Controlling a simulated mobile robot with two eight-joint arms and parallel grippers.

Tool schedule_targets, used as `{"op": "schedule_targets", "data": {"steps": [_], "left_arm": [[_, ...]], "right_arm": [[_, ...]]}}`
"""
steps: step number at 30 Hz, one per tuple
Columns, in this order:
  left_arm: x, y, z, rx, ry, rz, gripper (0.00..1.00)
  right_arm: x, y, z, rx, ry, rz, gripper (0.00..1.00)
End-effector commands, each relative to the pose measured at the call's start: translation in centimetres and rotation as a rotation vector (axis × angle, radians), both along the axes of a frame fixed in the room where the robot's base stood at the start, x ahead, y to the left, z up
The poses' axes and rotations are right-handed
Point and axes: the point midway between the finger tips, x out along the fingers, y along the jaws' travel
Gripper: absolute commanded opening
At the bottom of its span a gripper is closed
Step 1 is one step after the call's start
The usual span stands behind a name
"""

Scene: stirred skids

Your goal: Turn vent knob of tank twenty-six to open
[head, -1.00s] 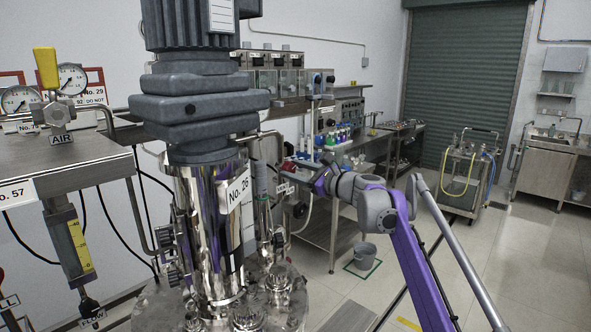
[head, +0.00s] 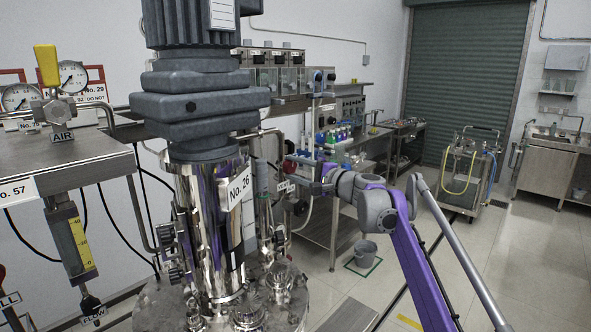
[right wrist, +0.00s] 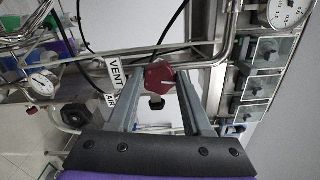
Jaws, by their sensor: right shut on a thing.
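Tank twenty-six is the shiny steel vessel (head: 207,225) with a grey motor on top, left of centre in the head view, and it bears a "No. 26" label (head: 238,191). In the right wrist view a dark red lobed knob (right wrist: 159,76) sits beside a white "VENT" label (right wrist: 117,72). My right gripper (right wrist: 158,82) has one finger on each side of this knob and is shut on it. In the head view my right gripper (head: 294,171) is just right of the tank. The knob's open or shut marking cannot be read. My left gripper is not in view.
A steel pipe runs behind the knob, with a gauge (right wrist: 42,84) at left. A bench (head: 340,150) with bottles stands behind my right arm. A steel cabinet (head: 60,165) with a yellow-handled valve is at left. Open floor lies right, with a hose cart (head: 468,170).

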Motion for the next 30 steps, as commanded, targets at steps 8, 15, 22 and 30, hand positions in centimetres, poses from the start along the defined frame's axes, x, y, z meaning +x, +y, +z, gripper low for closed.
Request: {"op": "schedule_targets", "data": {"steps": [8,15,22,30], "left_arm": [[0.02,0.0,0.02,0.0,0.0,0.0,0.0],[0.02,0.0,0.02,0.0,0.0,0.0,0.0],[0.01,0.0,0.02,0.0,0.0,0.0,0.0],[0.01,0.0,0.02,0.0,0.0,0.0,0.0]], "right_arm": [[-0.02,0.05,-0.02,-0.176,-0.178,0.001,0.0],[-0.02,0.05,-0.09,-0.296,-0.298,0.001,0.0],[0.0,0.03,-0.14,-0.367,-0.368,0.001,0.0],[0.0,0.03,-0.17,-0.397,-0.398,0.001,0.0]]}}
